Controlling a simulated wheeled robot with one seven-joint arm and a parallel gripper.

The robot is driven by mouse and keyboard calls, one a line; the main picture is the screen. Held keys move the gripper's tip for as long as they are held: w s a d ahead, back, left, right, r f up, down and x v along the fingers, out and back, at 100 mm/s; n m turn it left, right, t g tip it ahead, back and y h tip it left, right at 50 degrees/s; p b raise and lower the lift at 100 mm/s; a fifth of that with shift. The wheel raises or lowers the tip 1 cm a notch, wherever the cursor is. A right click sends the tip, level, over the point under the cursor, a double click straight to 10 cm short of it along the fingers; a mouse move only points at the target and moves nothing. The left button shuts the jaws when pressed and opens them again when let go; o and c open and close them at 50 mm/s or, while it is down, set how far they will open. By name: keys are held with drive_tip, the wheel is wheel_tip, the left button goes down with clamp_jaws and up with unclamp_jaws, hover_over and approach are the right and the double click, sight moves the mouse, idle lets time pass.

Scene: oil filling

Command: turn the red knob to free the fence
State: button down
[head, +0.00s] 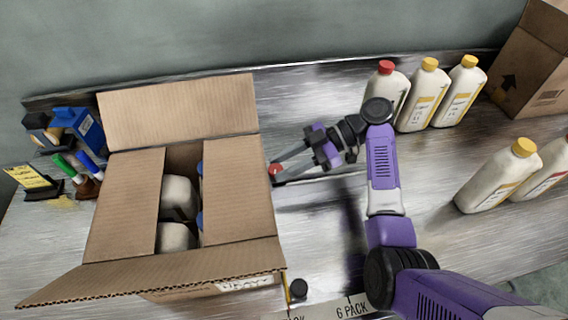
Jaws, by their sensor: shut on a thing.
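The red knob (274,169) shows as a small red patch close to the right side of the open cardboard box. My gripper (278,172) reaches in from the right and is shut on the red knob. Its fingers cover part of the knob, so the knob's full shape and turn angle are hidden. A thin pale metal edge (325,179) runs to the right from below the fingers. It may be part of the fence, but I cannot tell for sure.
The open cardboard box (120,215) holds white bottles. Several capped bottles (420,95) stand at the back right, and others (498,177) stand at the right. A black knob (298,289) sits near a strip marked "6 PACK" (345,309). Another carton (535,60) is at the far right.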

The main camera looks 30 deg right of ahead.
drive_tip(key=shift+w+n+g+p, duration=0.2)
drive_tip(key=shift+n+g+p, duration=0.75)
drive_tip(key=shift+n+g, duration=0.65)
drive_tip(key=shift+g, duration=0.3)
drive_tip(key=shift+a+f+p, duration=0.1)
drive_tip(key=shift+f+p, duration=0.05)
drive_tip(key=shift+p, duration=0.2)
drive_tip(key=c, duration=1.3)
unclamp_jaws()
drive_tip(key=shift+w+r, duration=0.1)
drive_tip(key=shift+r, duration=0.1)
drive_tip(key=shift+r, duration=0.4)
wheel_tip(320, 180, up, 19)
drive_tip(key=p, duration=0.1)
